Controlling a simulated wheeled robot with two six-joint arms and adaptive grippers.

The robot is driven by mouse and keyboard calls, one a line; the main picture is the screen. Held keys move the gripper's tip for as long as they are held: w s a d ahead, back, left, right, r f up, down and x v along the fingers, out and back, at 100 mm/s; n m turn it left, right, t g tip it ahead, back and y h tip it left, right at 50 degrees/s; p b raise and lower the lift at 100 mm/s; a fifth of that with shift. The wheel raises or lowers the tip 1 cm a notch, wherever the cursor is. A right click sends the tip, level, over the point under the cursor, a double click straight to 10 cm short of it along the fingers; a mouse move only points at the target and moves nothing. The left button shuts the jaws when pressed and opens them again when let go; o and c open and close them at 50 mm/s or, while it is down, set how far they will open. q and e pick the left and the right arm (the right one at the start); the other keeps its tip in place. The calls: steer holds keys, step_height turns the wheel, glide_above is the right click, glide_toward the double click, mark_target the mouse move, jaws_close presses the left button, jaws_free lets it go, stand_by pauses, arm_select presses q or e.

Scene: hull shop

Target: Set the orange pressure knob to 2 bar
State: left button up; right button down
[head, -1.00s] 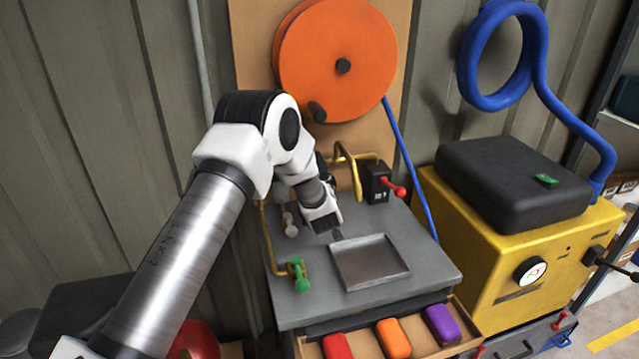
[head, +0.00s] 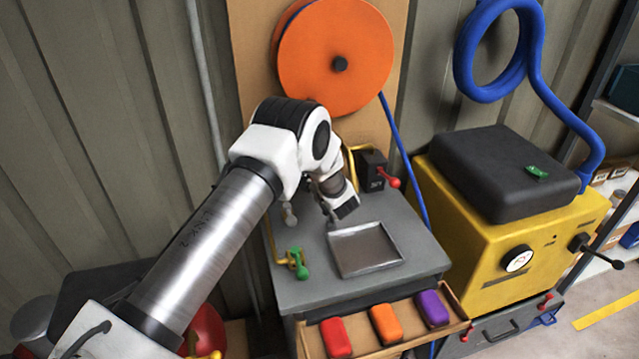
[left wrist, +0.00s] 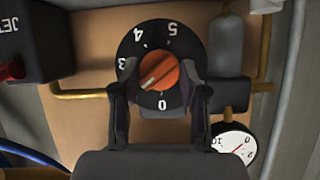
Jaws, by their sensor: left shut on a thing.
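In the left wrist view the orange pressure knob (left wrist: 160,80) sits on a black dial plate (left wrist: 187,42) with white numbers. The 3, 4, 5 and 0 are readable; the part between 3 and 0 is partly covered by a finger. The knob's pale pointer line slants toward the lower left, between 3 and 0. My left gripper (left wrist: 160,88) is shut on the knob, one finger on each side. In the head view my left arm hides the knob and the gripper. My right gripper is not in view.
A white gauge (left wrist: 233,145) and yellow pipes are close to the dial. A black box (head: 372,170) with a red lever stands beside my wrist. A grey bench holds a shallow tray (head: 365,248) and a green valve (head: 298,263). An open drawer with coloured blocks projects in front.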

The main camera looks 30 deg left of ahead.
arm_select(q)
steer(key=o, duration=1.1)
steer(key=shift+w, duration=0.1)
steer(key=shift+o, duration=0.2)
steer(key=v, duration=1.2)
steer(key=shift+a+f, duration=0.1)
